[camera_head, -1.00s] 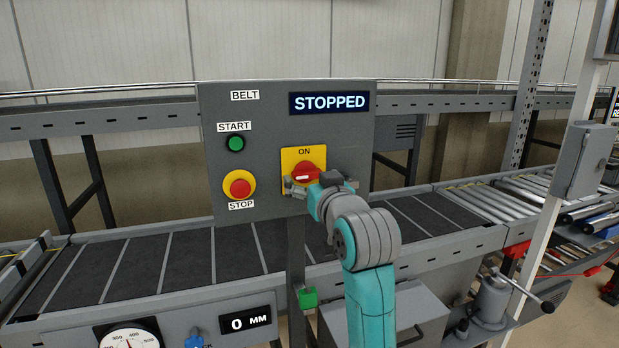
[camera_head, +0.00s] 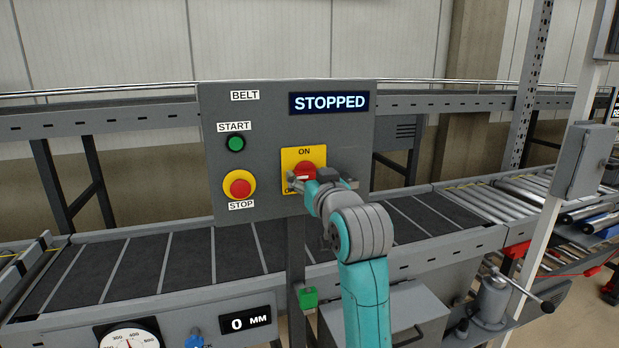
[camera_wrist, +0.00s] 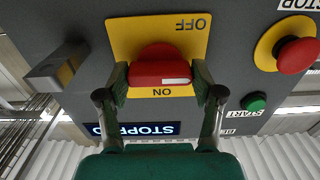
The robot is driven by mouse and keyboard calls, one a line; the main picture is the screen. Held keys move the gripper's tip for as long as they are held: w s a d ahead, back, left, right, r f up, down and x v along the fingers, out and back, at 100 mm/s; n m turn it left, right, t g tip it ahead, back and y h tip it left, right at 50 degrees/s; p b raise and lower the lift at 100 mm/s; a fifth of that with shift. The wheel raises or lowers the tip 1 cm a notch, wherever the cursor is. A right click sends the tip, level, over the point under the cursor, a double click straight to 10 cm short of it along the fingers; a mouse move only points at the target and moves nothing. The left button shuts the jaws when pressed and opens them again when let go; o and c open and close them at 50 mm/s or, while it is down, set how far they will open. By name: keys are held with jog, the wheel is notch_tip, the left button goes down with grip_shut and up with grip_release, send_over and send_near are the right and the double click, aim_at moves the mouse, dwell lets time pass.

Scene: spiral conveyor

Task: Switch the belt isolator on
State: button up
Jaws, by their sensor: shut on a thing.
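The belt isolator is a red rotary knob (camera_head: 306,168) on a yellow plate (camera_head: 289,157), on the grey control panel (camera_head: 270,120). In the wrist view, upside down, the red knob (camera_wrist: 155,66) lies crosswise on the yellow plate (camera_wrist: 122,32) between the ON and OFF labels. A white mark shows near the knob's right side there. My gripper (camera_wrist: 160,82) is shut on the knob, one finger at each end. In the head view my gripper (camera_head: 307,184) covers the knob's lower part. The display (camera_head: 329,103) reads STOPPED.
On the panel, a green START button (camera_head: 236,144) and a red STOP mushroom button (camera_head: 240,187) sit left of the isolator. In the wrist view a grey block (camera_wrist: 57,72) juts out beside the plate. The conveyor belt (camera_head: 140,265) runs below the panel.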

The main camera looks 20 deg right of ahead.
jog(key=shift+m, duration=0.3)
jog(key=m, duration=0.3)
jog(key=shift+m, duration=0.3)
jog(key=m, duration=0.4)
jog(key=shift+m, duration=0.3)
jog(key=m, duration=0.4)
jog(key=shift+m, duration=0.3)
jog(key=m, duration=0.4)
jog(key=shift+m, duration=0.3)
jog(key=o, duration=1.1)
jog(key=shift+o, duration=0.2)
